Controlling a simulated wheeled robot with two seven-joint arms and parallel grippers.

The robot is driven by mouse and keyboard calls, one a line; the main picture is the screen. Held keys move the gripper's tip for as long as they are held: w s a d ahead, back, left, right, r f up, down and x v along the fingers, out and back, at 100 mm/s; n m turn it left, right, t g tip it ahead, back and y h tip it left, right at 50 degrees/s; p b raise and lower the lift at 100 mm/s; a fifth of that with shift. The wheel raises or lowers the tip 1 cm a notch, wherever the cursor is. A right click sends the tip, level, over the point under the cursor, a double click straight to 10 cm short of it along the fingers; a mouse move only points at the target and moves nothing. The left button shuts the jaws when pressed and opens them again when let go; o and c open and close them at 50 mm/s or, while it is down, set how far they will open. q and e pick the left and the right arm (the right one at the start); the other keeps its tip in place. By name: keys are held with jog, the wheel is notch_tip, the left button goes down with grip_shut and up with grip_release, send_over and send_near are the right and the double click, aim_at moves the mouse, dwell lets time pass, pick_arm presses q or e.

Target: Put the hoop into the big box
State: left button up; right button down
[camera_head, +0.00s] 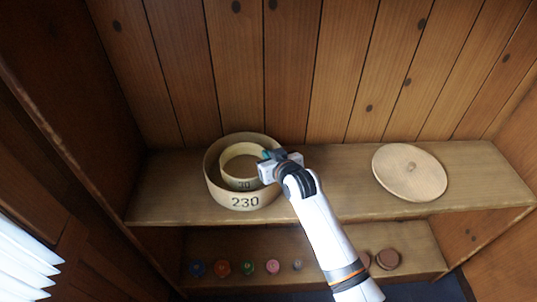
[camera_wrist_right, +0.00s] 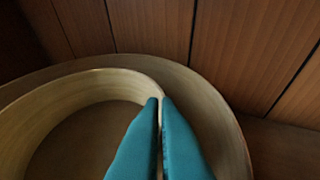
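The big box (camera_head: 245,203) is a round, pale wooden box marked 230, standing open on the upper shelf; its wall also shows in the wrist view (camera_wrist_right: 222,115). The hoop (camera_head: 228,164), a smaller pale ring with a partly readable number, is inside the box's wall. I cannot tell whether it rests on the box floor. My right gripper (camera_head: 266,156) is at the right side of the hoop's rim. In the wrist view its teal fingers (camera_wrist_right: 159,100) are close together, pinching the hoop's wall (camera_wrist_right: 90,85). My left gripper is out of view.
A round wooden lid (camera_head: 410,172) with a small knob lies on the right of the upper shelf (camera_head: 330,170). Several small coloured spools (camera_head: 246,267) stand on the lower shelf, with brown round pieces (camera_head: 387,259) at its right. A plank wall closes the back.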

jog(key=shift+f, duration=0.35)
jog(key=c, duration=1.7)
grip_release()
jog(key=shift+r, duration=0.25)
jog(key=v, duration=1.2)
jog(key=shift+r, duration=0.45)
